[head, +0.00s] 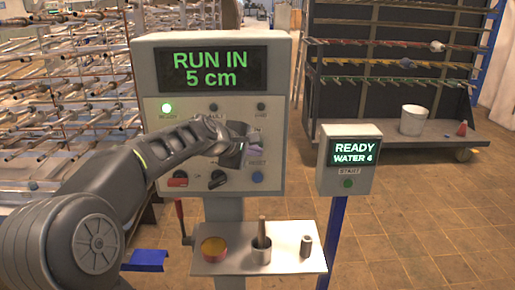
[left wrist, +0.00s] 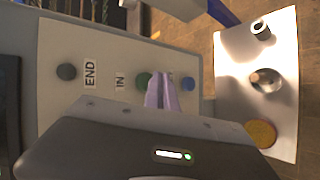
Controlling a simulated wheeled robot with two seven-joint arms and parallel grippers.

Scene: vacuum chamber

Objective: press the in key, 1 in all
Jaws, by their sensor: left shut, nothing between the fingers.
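The grey control panel (head: 150,66) faces me, with a screen reading "RUN IN 5 cm". In the left wrist view, the IN label (left wrist: 120,82) sits beside a green key (left wrist: 144,80), which I take as the in key. It is hidden behind my gripper in the head view. My left gripper (head: 246,155) is shut and empty at the panel's right side. Its purple fingertips (left wrist: 161,80) overlap the green key's edge in the left wrist view. I cannot tell whether they touch it. My right gripper is not in view.
A blue button (head: 257,177) is close beside the fingertips. Two knobs, one on a red plate (head: 177,180), sit lower on the panel. A small shelf (head: 222,266) below holds a bowl, a mortar and a small cylinder. A START box (head: 347,160) stands to the right.

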